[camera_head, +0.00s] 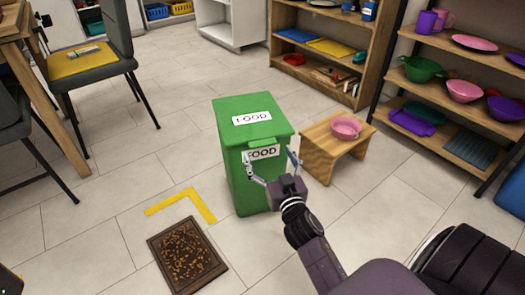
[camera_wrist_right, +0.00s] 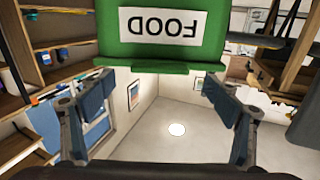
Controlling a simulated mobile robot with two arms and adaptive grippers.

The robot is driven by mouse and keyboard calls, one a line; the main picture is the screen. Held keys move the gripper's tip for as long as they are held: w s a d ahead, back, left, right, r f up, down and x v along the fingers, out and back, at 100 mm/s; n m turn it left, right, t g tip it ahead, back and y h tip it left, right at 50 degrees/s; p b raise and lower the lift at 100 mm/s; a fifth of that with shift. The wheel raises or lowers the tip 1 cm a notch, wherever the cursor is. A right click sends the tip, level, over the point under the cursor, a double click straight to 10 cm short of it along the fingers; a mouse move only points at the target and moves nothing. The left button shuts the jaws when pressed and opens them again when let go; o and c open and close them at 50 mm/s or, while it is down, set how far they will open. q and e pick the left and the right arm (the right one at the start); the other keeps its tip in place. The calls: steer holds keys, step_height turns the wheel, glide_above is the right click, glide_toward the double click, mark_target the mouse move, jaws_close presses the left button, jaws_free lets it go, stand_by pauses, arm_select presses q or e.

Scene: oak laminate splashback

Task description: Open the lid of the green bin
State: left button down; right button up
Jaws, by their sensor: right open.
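The green bin (camera_head: 236,165) stands upright on the floor in the middle of the head view. Its lid (camera_head: 235,106) is closed, with a white FOOD label on top and a lip at the front edge. A second FOOD label is on the front. My right gripper (camera_head: 270,157) is open and empty at the bin's front, just below the lip, one finger to each side. In the right wrist view, the green bin's lip (camera_wrist_right: 160,67) runs across the top, just beyond the open fingers. I cannot tell whether they touch it. My left gripper is not in view.
A small wooden stool (camera_head: 325,152) with a pink bowl (camera_head: 345,128) stands close right of the bin. A brown patterned mat (camera_head: 187,256) and a yellow floor mark (camera_head: 203,204) lie at front left. Shelves stand behind and right; chairs stand left. Floor between chairs and bin is clear.

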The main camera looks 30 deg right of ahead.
mark_target(264, 146)
steer(key=shift+b+x, duration=0.5)
steer(key=shift+x, duration=1.55)
steer(key=shift+c, duration=0.5)
steer(key=c, duration=1.6)
steer(key=shift+r+p, duration=0.25)
steer(key=shift+p, duration=0.35)
